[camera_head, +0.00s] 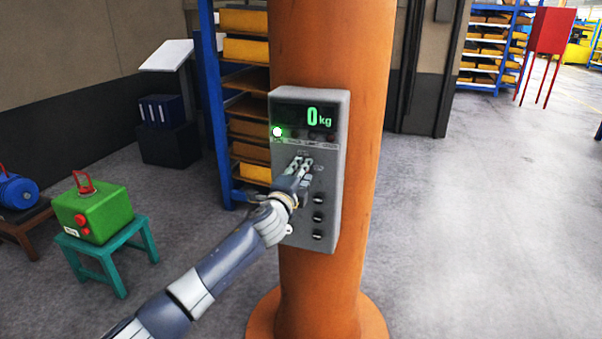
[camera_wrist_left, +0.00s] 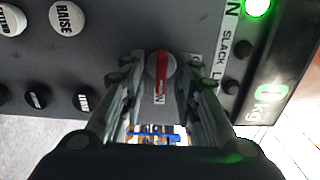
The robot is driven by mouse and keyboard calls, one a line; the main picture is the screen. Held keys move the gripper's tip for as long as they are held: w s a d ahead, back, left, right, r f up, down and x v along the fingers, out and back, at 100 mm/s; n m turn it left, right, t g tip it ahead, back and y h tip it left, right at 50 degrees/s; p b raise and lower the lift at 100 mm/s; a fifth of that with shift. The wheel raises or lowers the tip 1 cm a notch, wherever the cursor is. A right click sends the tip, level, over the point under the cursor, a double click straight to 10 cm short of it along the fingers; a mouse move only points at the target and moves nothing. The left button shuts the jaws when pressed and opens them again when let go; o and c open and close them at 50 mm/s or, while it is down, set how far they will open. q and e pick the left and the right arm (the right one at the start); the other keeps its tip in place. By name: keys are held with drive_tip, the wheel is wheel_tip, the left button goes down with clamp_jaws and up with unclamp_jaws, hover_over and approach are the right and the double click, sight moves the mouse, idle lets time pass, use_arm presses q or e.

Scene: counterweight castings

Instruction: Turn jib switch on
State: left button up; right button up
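A grey control panel (camera_head: 328,215) is mounted on an orange column. Its display (camera_head: 306,118) reads 0 kg, and a green lamp (camera_head: 277,132) is lit; the lamp (camera_wrist_left: 257,7) also glows in the wrist view. A round switch with a red handle (camera_wrist_left: 161,72) sits on the panel, its handle lying nearly vertical in the wrist view. My left gripper (camera_head: 302,164) is at the panel, with its fingers (camera_wrist_left: 163,82) on either side of this switch. They look apart, with small gaps beside the knob. Lettering by the switch is partly hidden. My right gripper is not in view.
The panel has RAISE (camera_wrist_left: 67,17) and EXTEND (camera_wrist_left: 10,20) buttons, plus dark knobs (camera_head: 318,216) lower down. The orange column (camera_head: 345,285) stands behind it. A green box (camera_head: 95,213) on a teal stool (camera_head: 112,262) is at left. Floor at right is clear.

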use_arm(q)
drive_tip(key=v, duration=1.2)
idle(0.4)
